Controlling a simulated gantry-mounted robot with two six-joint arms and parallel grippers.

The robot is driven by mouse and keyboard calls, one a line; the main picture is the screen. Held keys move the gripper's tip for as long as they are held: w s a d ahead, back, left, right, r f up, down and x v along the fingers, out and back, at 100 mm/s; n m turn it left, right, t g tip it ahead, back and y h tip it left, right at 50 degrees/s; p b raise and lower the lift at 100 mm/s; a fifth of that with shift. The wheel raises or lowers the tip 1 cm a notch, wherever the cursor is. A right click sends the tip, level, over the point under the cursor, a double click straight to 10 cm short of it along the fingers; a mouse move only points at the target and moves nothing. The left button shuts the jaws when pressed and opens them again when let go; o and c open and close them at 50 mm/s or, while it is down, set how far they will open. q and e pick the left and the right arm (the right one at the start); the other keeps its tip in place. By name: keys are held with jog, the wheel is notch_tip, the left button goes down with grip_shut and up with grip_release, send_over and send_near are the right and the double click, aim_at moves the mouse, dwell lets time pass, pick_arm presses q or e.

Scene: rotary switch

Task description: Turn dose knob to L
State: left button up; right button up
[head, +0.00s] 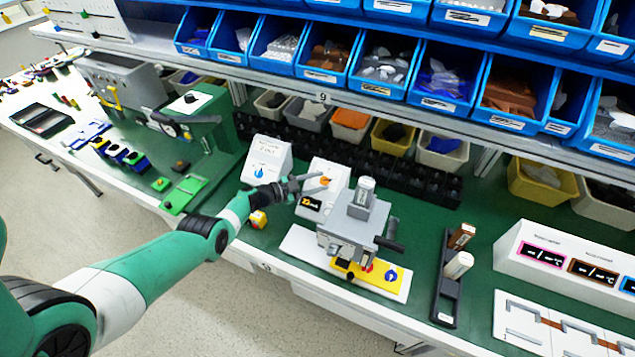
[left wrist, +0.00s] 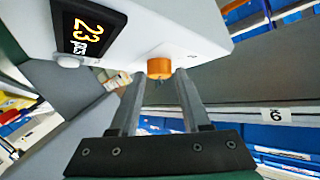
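A white sloped box (head: 331,172) carries an orange knob (head: 326,181) and a dark display (head: 311,203). In the left wrist view the display (left wrist: 86,34) reads "23 pcs" and the orange knob (left wrist: 160,67) sits on the white face. Which knob is the dose knob and where its L mark lies cannot be read. My left gripper (head: 322,183) reaches the box from the left. Its fingers (left wrist: 159,78) are apart, with the knob between or just past their tips; contact cannot be told. My right gripper is not in view.
A second white box with a blue knob (head: 258,172) stands to the left. A grey machine (head: 350,232) on a white base stands close to the right. Blue bins (head: 385,70) hang on the shelf above.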

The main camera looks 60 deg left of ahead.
pick_arm(q)
jog(key=shift+o, duration=1.2)
jog(key=shift+s+r, duration=0.1)
jog(key=s+p, duration=0.2)
jog(key=s+r+p, duration=0.1)
jog(key=s+p, duration=0.1)
jog(key=shift+s+r, duration=0.1)
jog(key=shift+r, duration=0.1)
jog(key=s+p, duration=0.3)
jog(key=s, duration=0.4)
jog(key=shift+d+r, duration=0.15)
jog(key=shift+r, duration=0.1)
